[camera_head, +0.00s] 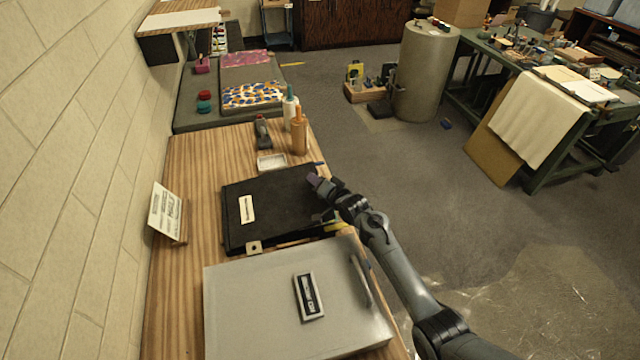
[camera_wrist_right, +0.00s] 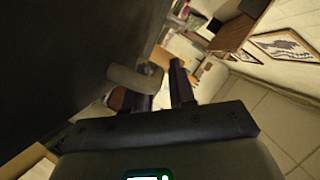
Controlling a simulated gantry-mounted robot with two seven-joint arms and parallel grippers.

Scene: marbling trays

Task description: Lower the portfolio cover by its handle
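The black portfolio (camera_head: 275,205), with a pale label on its cover, lies on the wooden table in the head view. How far its cover is raised I cannot tell. My right gripper (camera_head: 316,182) is at the portfolio's right edge. In the right wrist view a large dark surface (camera_wrist_right: 50,60), apparently the cover, fills the upper left. A pale rounded handle (camera_wrist_right: 130,78) sticks out from it and overlaps one finger of my right gripper (camera_wrist_right: 160,95). The fingers are a little apart; whether they pinch the handle is unclear. My left gripper is not in view.
A grey case (camera_head: 250,310) with a label and side handle lies in front. A small sign (camera_head: 166,212) stands at the left by the wall. A white dish (camera_head: 271,163) and bottles (camera_head: 299,132) stand behind the portfolio. Open floor lies to the right.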

